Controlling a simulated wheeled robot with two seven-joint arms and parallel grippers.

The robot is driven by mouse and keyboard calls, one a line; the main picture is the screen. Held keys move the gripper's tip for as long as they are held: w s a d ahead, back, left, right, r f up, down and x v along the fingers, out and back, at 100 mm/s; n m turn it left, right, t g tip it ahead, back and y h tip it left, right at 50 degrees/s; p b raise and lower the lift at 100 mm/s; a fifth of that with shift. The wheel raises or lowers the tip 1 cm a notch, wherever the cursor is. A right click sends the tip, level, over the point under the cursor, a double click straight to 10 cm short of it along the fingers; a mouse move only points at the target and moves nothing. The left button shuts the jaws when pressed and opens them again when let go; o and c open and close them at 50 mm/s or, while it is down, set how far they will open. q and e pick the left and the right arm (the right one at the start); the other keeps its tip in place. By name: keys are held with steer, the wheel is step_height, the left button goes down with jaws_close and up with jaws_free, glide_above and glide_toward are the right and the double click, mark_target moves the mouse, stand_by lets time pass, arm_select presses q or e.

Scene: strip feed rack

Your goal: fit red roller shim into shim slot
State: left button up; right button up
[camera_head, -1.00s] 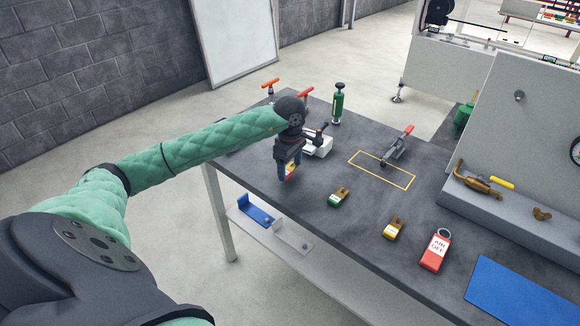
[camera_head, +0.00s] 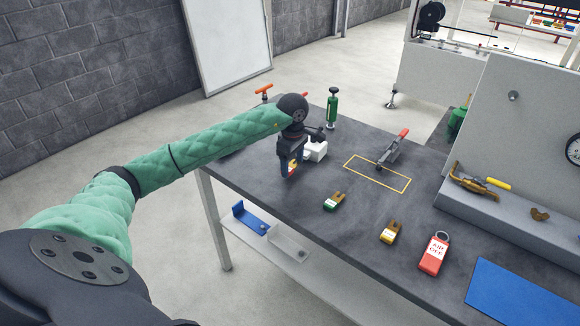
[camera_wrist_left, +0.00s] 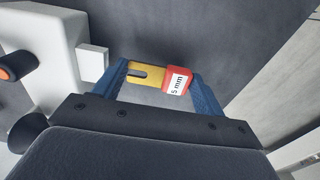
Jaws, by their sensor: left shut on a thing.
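My left gripper (camera_head: 291,168) is above the left part of the dark table. It is shut on the red shim (camera_wrist_left: 178,80), which has a brass-yellow slotted plate (camera_wrist_left: 146,74) and a white "5 mm" label. The shim also shows between the fingers in the head view (camera_head: 293,167), partly hidden. A white block fixture (camera_head: 315,151) stands just behind and to the right of the gripper; it is at the left in the wrist view (camera_wrist_left: 48,62). I cannot make out the shim slot itself. My right gripper is not in view.
A green-ended shim (camera_head: 333,202) and a yellow-ended shim (camera_head: 390,232) lie on the table. A red "AIR OFF" tag (camera_head: 434,254) and a blue mat (camera_head: 520,297) lie at the right. A toggle clamp (camera_head: 392,150) stands by a yellow outline (camera_head: 376,184). A green bottle-like tool (camera_head: 332,108) stands behind.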

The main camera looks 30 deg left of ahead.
mark_target(297, 162)
arm_select(q)
steer(key=shift+w, duration=0.65)
steer(key=shift+w+b, duration=0.15)
steer(key=shift+b, duration=0.25)
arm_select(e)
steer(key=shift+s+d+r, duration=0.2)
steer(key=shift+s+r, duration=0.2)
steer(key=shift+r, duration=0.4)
arm_select(q)
steer(key=shift+w, duration=0.1)
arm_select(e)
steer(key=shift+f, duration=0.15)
arm_select(q)
steer(key=shift+b, duration=0.7)
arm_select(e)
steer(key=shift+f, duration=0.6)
arm_select(q)
steer(key=shift+w+b, duration=0.7)
steer(key=shift+b, duration=0.15)
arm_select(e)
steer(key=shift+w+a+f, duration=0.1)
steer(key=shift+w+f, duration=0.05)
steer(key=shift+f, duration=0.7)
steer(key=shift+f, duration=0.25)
